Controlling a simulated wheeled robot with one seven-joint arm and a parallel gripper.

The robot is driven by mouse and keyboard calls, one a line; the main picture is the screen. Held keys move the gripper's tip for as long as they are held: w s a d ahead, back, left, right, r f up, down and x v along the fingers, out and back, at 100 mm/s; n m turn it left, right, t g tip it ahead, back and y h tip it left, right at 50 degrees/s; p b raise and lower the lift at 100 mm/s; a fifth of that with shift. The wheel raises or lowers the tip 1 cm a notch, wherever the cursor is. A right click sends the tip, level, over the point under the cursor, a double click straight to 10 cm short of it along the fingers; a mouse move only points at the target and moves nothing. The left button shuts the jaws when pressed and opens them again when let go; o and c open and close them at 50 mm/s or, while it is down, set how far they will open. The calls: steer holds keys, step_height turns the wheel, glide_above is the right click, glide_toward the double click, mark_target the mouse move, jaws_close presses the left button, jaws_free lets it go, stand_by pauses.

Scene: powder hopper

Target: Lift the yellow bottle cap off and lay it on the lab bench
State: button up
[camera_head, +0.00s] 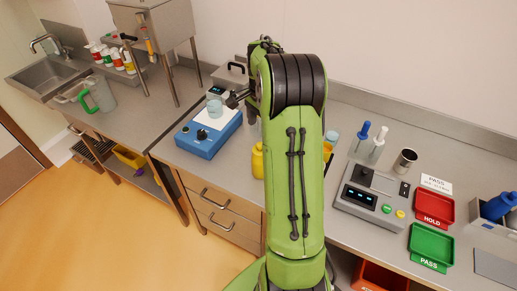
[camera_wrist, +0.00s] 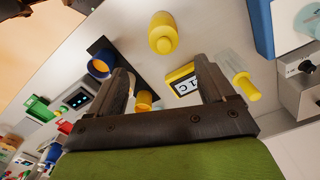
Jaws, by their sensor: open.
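My gripper (camera_wrist: 165,76) is open and empty above the lab bench (camera_wrist: 215,38), its two dark fingers apart. In the head view my gripper (camera_head: 237,98) is near the blue device, partly behind my arm. In the wrist view a clear bottle (camera_wrist: 232,66) with a yellow cap (camera_wrist: 246,88) lies outside the right finger, apart from it. An all-yellow bottle (camera_wrist: 163,32) stands beyond the fingertips; it also shows in the head view (camera_head: 257,161). I cannot tell for certain which bottle's cap is meant. My arm hides the bench middle in the head view.
A yellow-framed display (camera_wrist: 184,82) and another yellow piece (camera_wrist: 143,101) lie between my fingers in the wrist view. Red tray (camera_head: 433,208) and green tray (camera_head: 431,248) are at right. Bare bench shows around the all-yellow bottle.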

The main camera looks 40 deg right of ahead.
steer(key=f, duration=0.9)
steer(key=shift+w, duration=0.4)
steer(key=shift+s, duration=0.1)
steer(key=shift+c, duration=1.1)
steer(key=c, duration=0.9)
step_height(320, 180, up, 10)
steer(key=shift+a+f+p, duration=0.1)
steer(key=shift+f+p, duration=0.05)
steer(key=shift+p, duration=0.15)
step_height(320, 180, up, 4)
steer(key=p, duration=0.3)
glide_above(260, 144)
